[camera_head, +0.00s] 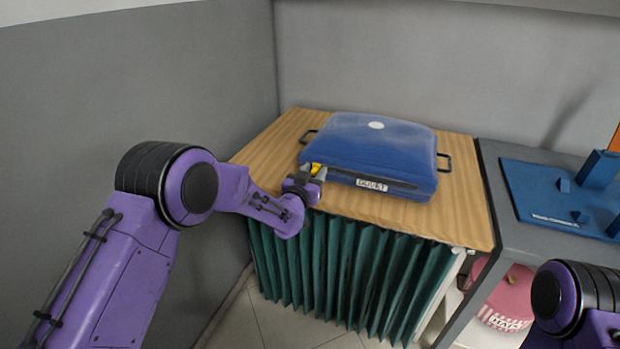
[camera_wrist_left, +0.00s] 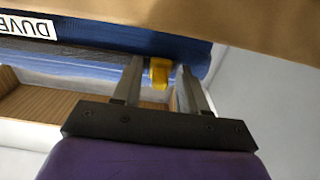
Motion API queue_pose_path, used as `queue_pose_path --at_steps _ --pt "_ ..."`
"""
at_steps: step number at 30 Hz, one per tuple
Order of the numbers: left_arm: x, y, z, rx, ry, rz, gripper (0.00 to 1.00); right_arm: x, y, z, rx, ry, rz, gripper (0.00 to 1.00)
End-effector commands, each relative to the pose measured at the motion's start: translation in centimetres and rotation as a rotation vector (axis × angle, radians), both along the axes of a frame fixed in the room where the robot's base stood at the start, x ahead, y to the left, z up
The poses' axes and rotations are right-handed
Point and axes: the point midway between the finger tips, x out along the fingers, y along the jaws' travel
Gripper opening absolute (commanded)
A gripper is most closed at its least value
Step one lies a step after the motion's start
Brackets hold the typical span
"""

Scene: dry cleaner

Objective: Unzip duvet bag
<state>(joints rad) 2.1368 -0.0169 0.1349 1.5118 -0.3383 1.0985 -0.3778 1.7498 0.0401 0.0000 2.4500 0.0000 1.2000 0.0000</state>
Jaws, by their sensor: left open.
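The blue duvet bag (camera_head: 375,145) lies on the wooden tabletop, with a "DUVET" label (camera_head: 371,185) on its front side and dark handles at both ends. Its yellow zipper pull (camera_head: 316,168) is at the bag's front left corner. My left gripper (camera_head: 312,175) is at that corner. My right gripper is out of view; only part of my right arm shows at the lower right.
A green pleated curtain (camera_head: 340,270) hangs below the wooden tabletop (camera_head: 455,215). To the right is a grey table with a blue board (camera_head: 545,200) and upright blue parts. A pink round container (camera_head: 508,295) stands below it. Grey walls close off the left and back.

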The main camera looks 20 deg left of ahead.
Motion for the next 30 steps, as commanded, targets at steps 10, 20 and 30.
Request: queue_pose_path --at_steps 10,20,30 --pt "-7.4 0.9 -0.1 0.001 0.001 0.0 0.43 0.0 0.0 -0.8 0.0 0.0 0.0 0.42" --pt "-9.9 1.2 0.0 0.0 -0.001 0.0 0.43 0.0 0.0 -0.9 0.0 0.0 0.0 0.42" --pt "-9.8 1.2 -0.1 -0.029 0.01 0.001 0.43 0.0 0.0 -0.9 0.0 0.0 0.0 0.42"
